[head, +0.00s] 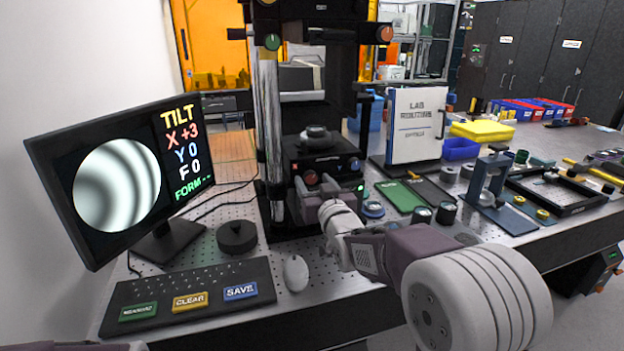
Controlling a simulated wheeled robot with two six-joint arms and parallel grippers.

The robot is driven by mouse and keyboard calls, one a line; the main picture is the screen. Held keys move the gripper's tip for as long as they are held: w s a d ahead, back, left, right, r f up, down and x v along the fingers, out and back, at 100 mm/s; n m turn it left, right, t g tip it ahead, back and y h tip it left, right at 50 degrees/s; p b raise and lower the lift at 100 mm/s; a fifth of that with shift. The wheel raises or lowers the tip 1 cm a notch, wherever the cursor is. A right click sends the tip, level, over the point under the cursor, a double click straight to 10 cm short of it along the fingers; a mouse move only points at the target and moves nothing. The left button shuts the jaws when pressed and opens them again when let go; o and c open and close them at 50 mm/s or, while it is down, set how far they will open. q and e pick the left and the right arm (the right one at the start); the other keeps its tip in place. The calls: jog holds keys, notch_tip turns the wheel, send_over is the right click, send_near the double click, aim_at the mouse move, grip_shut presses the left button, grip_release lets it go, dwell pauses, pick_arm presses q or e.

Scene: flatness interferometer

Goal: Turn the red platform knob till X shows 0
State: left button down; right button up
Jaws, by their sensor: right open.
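The red platform knob (310,178) is on the front of the black interferometer platform (318,160), left of a blue knob (354,165). The monitor (120,180) at the left reads TILT, X +3, Y 0, F 0 and FORM with dashes, next to a round picture of curved grey fringes. My right gripper (312,200) is open, just below and in front of the red knob. Its fingers are small and partly hidden by its own wrist, so I cannot tell whether they touch the knob. My left gripper is not in view.
A keyboard (190,290) with labelled keys, a mouse (296,273) and a black round puck (237,236) lie on the perforated bench at front left.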

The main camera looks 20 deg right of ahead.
jog(key=shift+w, duration=1)
jog(key=shift+s, duration=0.1)
grip_shut()
jog(key=shift+f+n+b, duration=0.15)
jog(key=shift+n+b, duration=1.05)
jog(key=shift+n, duration=0.2)
jog(key=shift+n+b, duration=1.15)
jog(key=shift+n, duration=0.95)
grip_release()
